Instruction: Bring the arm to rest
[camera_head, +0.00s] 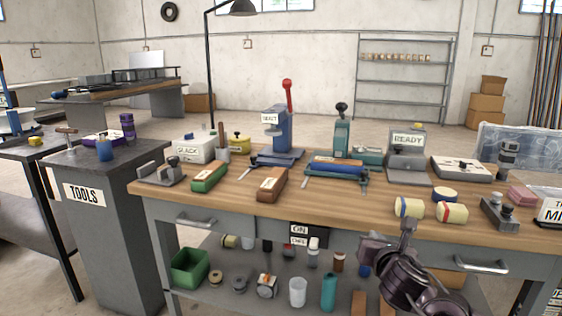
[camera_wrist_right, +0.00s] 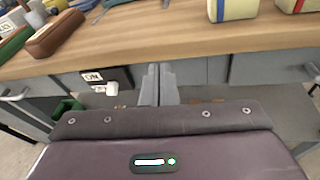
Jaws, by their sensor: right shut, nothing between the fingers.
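My right gripper (camera_head: 408,222) is at the front edge of the wooden workbench (camera_head: 340,203), in front of the drawers. Its fingers are shut and empty. In the right wrist view the closed fingers (camera_wrist_right: 159,72) point toward the bench edge, below the top's front lip. The dark arm behind it comes up from the lower right in the head view. My left gripper is not in view.
Two cream rolls (camera_head: 409,207) (camera_head: 452,212) lie just beyond the right gripper. A brown block (camera_head: 272,183), a green block (camera_head: 209,177) and a blue press (camera_head: 279,130) stand on the bench. The lower shelf holds a green bin (camera_head: 189,268). An ON/OFF switch box (camera_head: 299,236) hangs under the edge.

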